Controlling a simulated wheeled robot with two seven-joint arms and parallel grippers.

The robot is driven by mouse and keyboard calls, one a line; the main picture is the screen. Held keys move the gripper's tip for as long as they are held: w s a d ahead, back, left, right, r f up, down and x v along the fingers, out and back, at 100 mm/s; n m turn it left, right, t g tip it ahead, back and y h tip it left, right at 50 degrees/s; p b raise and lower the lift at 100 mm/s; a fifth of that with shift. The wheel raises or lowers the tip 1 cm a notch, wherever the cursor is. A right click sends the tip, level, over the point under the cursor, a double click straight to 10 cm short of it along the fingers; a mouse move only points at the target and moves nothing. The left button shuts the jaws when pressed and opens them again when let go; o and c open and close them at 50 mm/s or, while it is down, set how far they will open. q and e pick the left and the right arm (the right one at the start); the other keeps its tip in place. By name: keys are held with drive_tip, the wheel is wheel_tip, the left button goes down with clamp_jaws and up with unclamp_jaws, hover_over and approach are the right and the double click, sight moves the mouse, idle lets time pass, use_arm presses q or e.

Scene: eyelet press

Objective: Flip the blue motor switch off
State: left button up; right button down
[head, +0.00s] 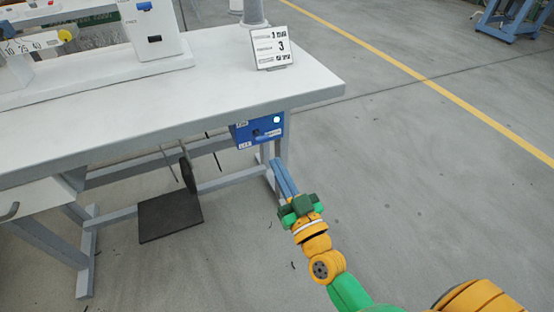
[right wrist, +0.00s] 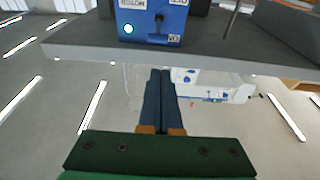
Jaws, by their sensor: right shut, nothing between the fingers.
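The blue motor switch box (head: 244,132) hangs under the front right edge of the white table. Its round indicator (head: 277,119) glows green, and a dark lever sits at the middle of its face. The right wrist view shows the box (right wrist: 128,14) upside down, with the black lever (right wrist: 158,31) between two white labels. My right gripper (head: 279,163) is shut and empty, its blue fingers pointing up towards the box from below. In the right wrist view the fingertips (right wrist: 160,73) are apart from the lever. My left gripper is not in view.
The white table (head: 220,90) carries a sewing-machine-like press (head: 155,35) and a sign (head: 271,48) reading 3. A table leg (head: 270,175) stands just left of my right fingers. A black pedal (head: 170,217) is below.

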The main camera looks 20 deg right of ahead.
wheel_tip(320, 180, up, 2)
wheel_tip(320, 180, up, 3)
hover_over(266, 139)
drive_tip(key=v, duration=0.2)
drive_tip(key=shift+w+a+f+t+b, duration=0.15)
drive_tip(key=shift+f+t+b, duration=0.05)
drive_tip(key=shift+f+b, duration=0.35)
drive_tip(key=shift+w+a+f+t+b, duration=0.1)
drive_tip(key=shift+a+f+t+b, duration=0.1)
drive_tip(key=shift+f+b, duration=0.35)
drive_tip(key=shift+f, duration=0.45)
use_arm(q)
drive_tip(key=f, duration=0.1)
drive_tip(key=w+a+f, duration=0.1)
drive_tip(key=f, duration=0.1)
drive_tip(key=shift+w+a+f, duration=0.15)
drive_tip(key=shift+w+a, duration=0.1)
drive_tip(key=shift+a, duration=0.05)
use_arm(e)
drive_tip(key=shift+f, duration=0.15)
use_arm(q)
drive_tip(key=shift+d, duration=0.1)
use_arm(e)
drive_tip(key=shift+s, duration=0.1)
